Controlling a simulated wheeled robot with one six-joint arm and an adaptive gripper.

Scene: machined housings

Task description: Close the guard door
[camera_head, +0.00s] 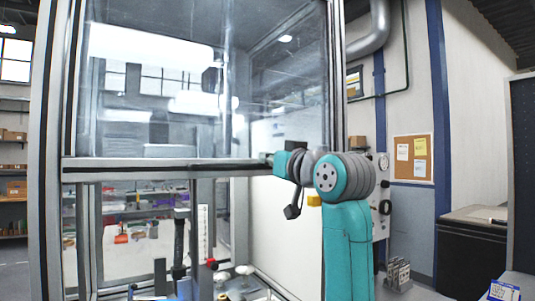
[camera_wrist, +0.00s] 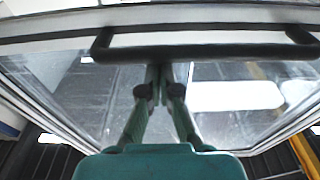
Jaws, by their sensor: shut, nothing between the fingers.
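The guard door (camera_head: 200,80) is a large glass panel in a metal frame. In the head view its lower rail (camera_head: 140,172) stands partway up the enclosure, with an open gap below it. In the wrist view a dark bar handle (camera_wrist: 215,52) runs across the door's frame, glass behind it. My gripper (camera_wrist: 159,80) is shut and empty, its fingertips at the lower edge of the handle in the picture; I cannot tell whether they touch it. In the head view my gripper (camera_head: 268,158) is at the right end of the rail, small and partly hidden by my arm.
A metal upright (camera_head: 48,130) stands at the left of the enclosure. Inside, below the rail, are a vertical column (camera_head: 179,240) and fixtures. At right are a wall panel with gauges (camera_head: 381,200), a corkboard (camera_head: 412,160) and a dark cabinet (camera_head: 470,250).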

